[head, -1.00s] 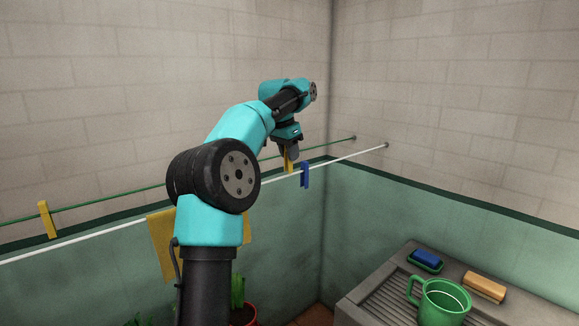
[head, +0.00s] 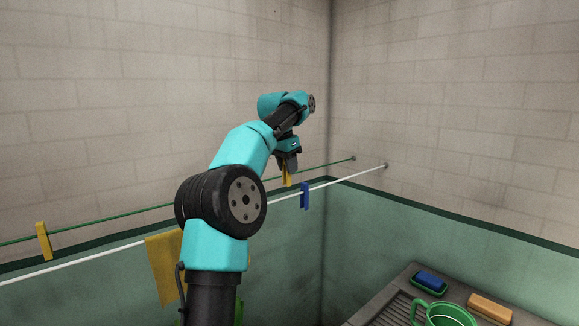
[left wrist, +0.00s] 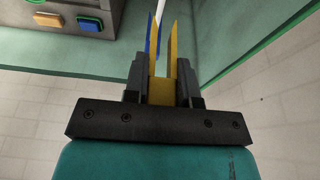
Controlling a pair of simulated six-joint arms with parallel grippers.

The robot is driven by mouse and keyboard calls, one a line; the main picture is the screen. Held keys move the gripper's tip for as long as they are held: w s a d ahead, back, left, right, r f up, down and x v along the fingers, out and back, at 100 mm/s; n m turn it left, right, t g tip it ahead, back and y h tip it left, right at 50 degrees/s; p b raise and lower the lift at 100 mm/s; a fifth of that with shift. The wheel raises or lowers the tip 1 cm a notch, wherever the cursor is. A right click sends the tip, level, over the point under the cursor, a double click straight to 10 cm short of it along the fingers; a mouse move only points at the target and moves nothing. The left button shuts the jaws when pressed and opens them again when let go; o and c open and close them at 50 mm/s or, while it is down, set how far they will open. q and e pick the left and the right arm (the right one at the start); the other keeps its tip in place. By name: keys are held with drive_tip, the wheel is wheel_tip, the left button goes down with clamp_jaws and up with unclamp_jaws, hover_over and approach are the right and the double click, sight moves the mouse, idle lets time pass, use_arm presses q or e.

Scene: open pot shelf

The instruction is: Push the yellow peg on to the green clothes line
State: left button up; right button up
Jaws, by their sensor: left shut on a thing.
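My left gripper (head: 290,165) is shut on a yellow peg (head: 287,179), which hangs down from its fingers near the right end of the green clothes line (head: 120,214). In the head view the peg overlaps the green line; I cannot tell whether it is around it or in front of it. In the left wrist view the peg (left wrist: 162,92) sits between the fingers, its two prongs pointing away from the gripper. Another yellow peg (head: 44,241) is on the green line at the far left. My right gripper is not in view.
A white line (head: 90,257) runs in front of the green one, with a blue peg (head: 305,195) close to the held peg and a yellow cloth (head: 163,268). At lower right are a green mug (head: 443,315), a blue sponge (head: 430,280) and an orange block (head: 490,308).

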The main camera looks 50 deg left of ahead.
use_arm(q)
drive_tip(key=s+a+f+n+g+y, duration=0.1)
drive_tip(key=s+a+n+y, duration=0.1)
drive_tip(key=s+a+n, duration=0.75)
wheel_tip(320, 180, up, 3)
drive_tip(key=n+g+h, duration=0.2)
drive_tip(key=n+g, duration=0.3)
drive_tip(key=n, duration=2.1)
hover_over(87, 223)
drive_tip(key=shift+a, duration=0.2)
drive_tip(key=shift+f, duration=0.2)
drive_tip(key=shift+w+f+x, duration=0.1)
drive_tip(key=shift+w+x, duration=0.3)
drive_tip(key=shift+x, duration=1.3)
drive_tip(key=shift+w+f+x, duration=0.1)
drive_tip(key=shift+w+x, duration=0.3)
drive_tip(key=shift+x, duration=1.25)
drive_tip(key=shift+w+f+x, duration=0.1)
drive_tip(key=shift+w+x, duration=0.3)
drive_tip(key=shift+x, duration=1.3)
drive_tip(key=shift+f, duration=0.55)
